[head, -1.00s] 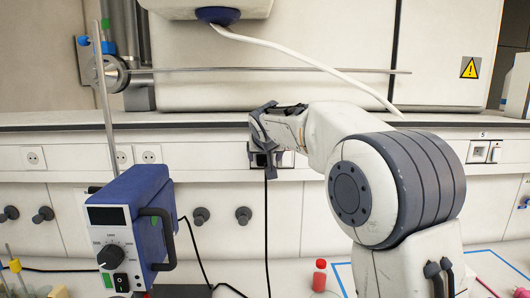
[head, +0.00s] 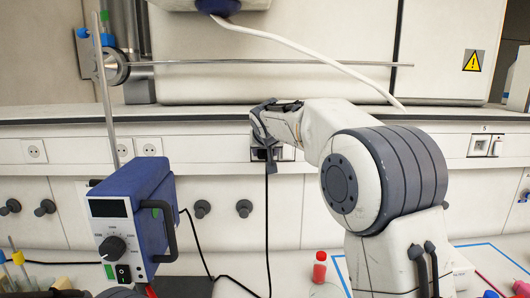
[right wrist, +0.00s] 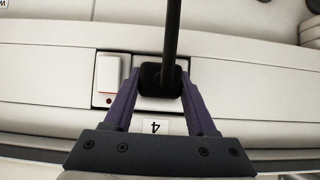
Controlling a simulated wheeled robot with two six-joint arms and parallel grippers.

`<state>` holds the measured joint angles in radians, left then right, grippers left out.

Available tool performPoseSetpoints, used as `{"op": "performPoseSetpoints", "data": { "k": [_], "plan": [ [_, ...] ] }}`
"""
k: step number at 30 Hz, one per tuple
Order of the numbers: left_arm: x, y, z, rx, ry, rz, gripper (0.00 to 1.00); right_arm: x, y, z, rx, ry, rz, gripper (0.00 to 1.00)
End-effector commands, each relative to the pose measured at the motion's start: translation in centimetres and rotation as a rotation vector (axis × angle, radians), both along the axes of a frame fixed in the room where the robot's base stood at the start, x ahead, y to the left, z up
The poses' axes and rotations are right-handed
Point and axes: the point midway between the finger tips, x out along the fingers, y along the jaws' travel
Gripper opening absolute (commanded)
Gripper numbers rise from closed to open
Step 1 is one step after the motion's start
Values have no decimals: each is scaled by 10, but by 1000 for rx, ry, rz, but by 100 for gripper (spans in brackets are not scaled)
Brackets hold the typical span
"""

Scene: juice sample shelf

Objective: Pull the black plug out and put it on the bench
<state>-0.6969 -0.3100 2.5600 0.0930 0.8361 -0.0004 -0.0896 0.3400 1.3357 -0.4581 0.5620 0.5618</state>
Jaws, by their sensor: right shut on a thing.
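The black plug (right wrist: 160,79) is at the wall socket plate (right wrist: 148,104) marked 4, in the right wrist view. Its black cord (head: 267,220) hangs straight down to the bench (head: 238,266) in the head view. My right gripper (right wrist: 160,84) is shut on the plug, one finger on each side. In the head view my right gripper (head: 268,152) covers most of the plug and socket. The plug looks against the plate; how deep it sits is hidden.
A blue power unit (head: 132,222) with a dial stands on the bench at left, beside a metal stand rod (head: 104,110). A red-capped bottle (head: 319,267) stands near blue tape lines. Bare bench lies left of the bottle, with cord across it.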

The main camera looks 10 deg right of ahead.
Motion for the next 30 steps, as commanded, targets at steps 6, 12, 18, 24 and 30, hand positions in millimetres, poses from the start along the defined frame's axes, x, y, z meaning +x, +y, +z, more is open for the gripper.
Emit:
{"op": "performPoseSetpoints", "data": {
  "k": [6,12,18,24,30],
  "plan": [
    [0,0,-4,0,0,0,50,-3,1,0,0,0,0,0],
    [0,0,-7,0,0,0,50,-6,1,0,0,0,0,0],
    [0,0,-9,0,0,0,50,-9,2,0,0,0,0,0],
    [0,0,-12,0,0,0,50,-12,3,0,0,-1,1,0],
    [0,0,-11,0,0,0,50,-12,3,1,1,0,1,0]
  ]
}}
